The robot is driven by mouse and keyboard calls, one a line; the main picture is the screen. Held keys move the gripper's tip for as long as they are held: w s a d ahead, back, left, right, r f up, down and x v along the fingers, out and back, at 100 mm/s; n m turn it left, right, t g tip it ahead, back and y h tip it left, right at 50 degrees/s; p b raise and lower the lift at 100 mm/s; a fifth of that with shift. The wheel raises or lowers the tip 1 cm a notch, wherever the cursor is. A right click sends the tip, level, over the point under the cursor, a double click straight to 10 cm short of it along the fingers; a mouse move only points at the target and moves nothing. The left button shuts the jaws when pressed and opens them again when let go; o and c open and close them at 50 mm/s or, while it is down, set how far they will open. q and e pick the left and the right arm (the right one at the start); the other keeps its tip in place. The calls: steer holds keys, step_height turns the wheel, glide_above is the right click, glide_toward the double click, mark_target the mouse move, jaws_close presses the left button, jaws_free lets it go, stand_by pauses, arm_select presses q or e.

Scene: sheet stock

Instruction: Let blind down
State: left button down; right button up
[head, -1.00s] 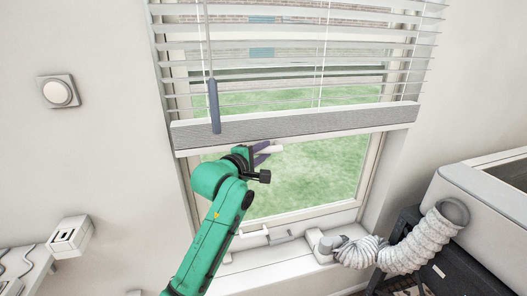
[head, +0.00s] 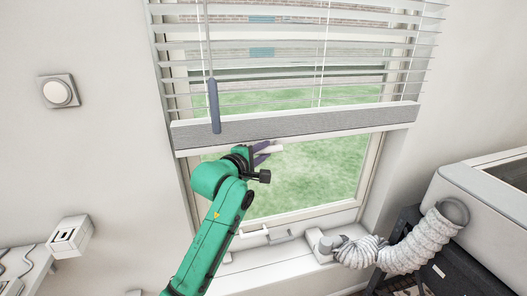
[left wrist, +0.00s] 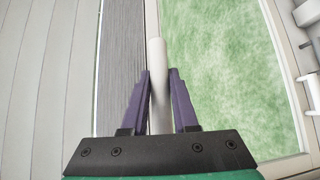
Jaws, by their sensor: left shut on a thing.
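The white slatted blind (head: 290,44) covers the upper part of the window. Its grey bottom rail (head: 310,125) hangs about halfway down, with green ground showing through the bare glass below. My left gripper (head: 264,151) is just under the rail, in front of the glass. Its purple fingers are shut on a white round handle (left wrist: 157,90), which lies between them beside the rail (left wrist: 120,55) in the left wrist view. Where the handle joins the blind is not clear. A blue-grey wand (head: 214,106) hangs at the blind's left. My right gripper is not in view.
The window sill (head: 270,262) is below, with a window handle (head: 264,236) on the lower frame. A ribbed hose (head: 415,244) runs from the sill to a grey appliance (head: 480,205) at the right. A round wall switch (head: 58,93) is at the left.

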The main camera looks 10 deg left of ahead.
arm_select(q)
steer(key=shift+f, duration=0.15)
step_height(320, 180, down, 50)
steer(key=b, duration=2.5)
steer(key=shift+b, duration=0.35)
steer(key=shift+s+f, duration=0.1)
steer(key=shift+f, duration=0.05)
steer(key=c, duration=0.7)
jaws_free()
steer(key=shift+f, duration=0.1)
